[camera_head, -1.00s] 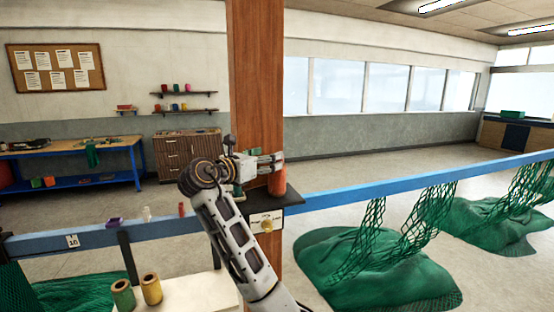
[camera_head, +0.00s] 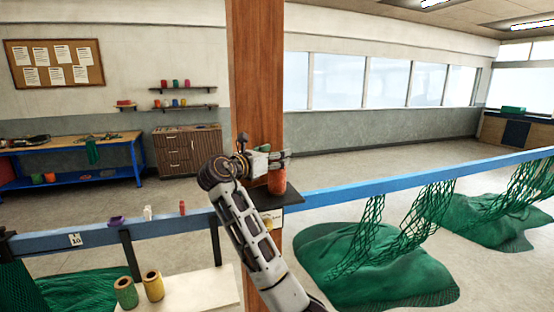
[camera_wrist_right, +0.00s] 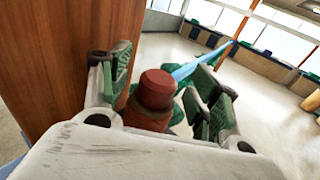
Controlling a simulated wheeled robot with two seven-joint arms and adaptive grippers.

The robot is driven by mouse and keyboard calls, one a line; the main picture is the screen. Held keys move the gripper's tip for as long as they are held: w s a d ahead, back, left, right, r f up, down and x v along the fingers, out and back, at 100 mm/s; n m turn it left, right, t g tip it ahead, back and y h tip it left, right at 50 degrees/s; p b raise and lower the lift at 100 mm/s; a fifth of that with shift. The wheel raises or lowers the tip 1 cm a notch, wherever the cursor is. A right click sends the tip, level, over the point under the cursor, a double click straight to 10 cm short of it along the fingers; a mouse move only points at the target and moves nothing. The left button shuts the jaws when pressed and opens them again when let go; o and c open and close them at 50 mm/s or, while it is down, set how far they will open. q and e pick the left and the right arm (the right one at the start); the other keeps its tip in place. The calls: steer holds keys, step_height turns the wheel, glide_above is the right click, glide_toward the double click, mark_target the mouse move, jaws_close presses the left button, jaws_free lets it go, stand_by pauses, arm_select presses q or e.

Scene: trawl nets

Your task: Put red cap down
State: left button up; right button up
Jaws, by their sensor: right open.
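In the right wrist view, a dark red cap (camera_wrist_right: 157,88) sits on top of an orange-brown cylinder (camera_wrist_right: 146,115). The cylinder also shows in the head view (camera_head: 277,182), upright on a small dark shelf (camera_head: 262,197) at the wooden post. My right gripper (camera_wrist_right: 165,80) is open, with one green-padded finger on each side of the cap. A gap shows between the cap and the right finger; contact on the left side is unclear. In the head view, my right gripper (camera_head: 280,161) is at the cylinder's upper end and hides its top. My left gripper is out of view.
The wooden post (camera_head: 256,80) stands close behind the gripper. A blue rail (camera_head: 340,194) runs across, with green nets (camera_head: 375,262) hanging at right. Small items, including a red one (camera_head: 182,207), stand on the rail's left part. Two spools (camera_head: 154,286) stand below.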

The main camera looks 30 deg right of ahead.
steer(key=c, duration=1)
steer(key=shift+r, duration=0.2)
steer(key=shift+r+b, duration=0.9)
steer(key=shift+r, duration=3.9)
